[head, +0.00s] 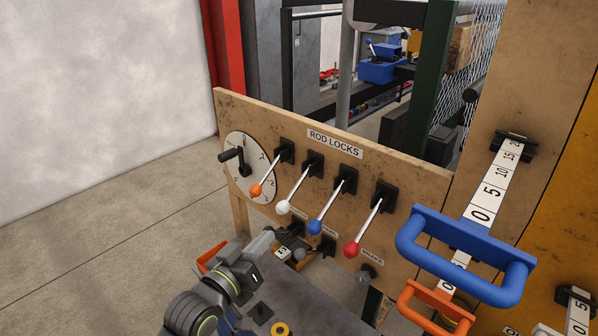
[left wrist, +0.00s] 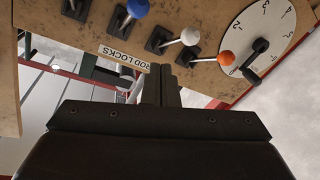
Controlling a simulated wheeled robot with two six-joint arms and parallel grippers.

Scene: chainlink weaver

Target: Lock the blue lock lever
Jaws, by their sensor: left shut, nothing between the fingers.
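The blue lock lever (head: 318,226) is a blue ball on a pale rod from a black mount on the wooden panel. In the head view its rod slants down and left. Its ball also shows at the top of the left wrist view (left wrist: 137,8). My left gripper (left wrist: 161,78) is shut and empty, its dark fingers before the panel by the ROD LOCKS label and apart from the blue ball. In the head view my left arm comes in at the bottom, below the levers. My right gripper is not in view.
White (head: 283,207) and orange (head: 256,190) levers stand left of the blue one, a red lever (head: 351,249) right of it. A dial with a black crank (head: 250,167) is at far left. A large blue handle (head: 465,260) juts out at right.

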